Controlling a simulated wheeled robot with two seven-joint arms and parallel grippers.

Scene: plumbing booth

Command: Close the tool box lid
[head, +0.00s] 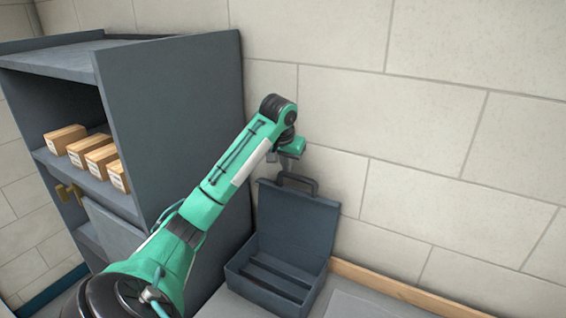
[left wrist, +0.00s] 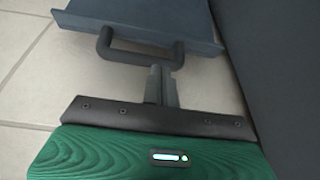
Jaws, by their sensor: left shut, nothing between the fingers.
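The tool box (head: 268,275) is dark blue-grey and sits at the wall with its lid (head: 296,222) standing up, open. A handle (head: 300,177) is on the lid's upper edge. My left gripper (head: 285,160) is at the lid's top, behind or beside the handle. In the left wrist view the shut fingers (left wrist: 160,80) are close to the handle (left wrist: 138,57), with the lid (left wrist: 150,12) beyond it. I cannot tell whether they touch. The fingers hold nothing. My right gripper is not in view.
A grey shelf unit (head: 175,120) with several small cartons (head: 85,153) stands left of the tool box, close to my left arm. A stone-block wall (head: 440,150) is behind. A wooden strip (head: 390,285) runs along the wall's foot on the right.

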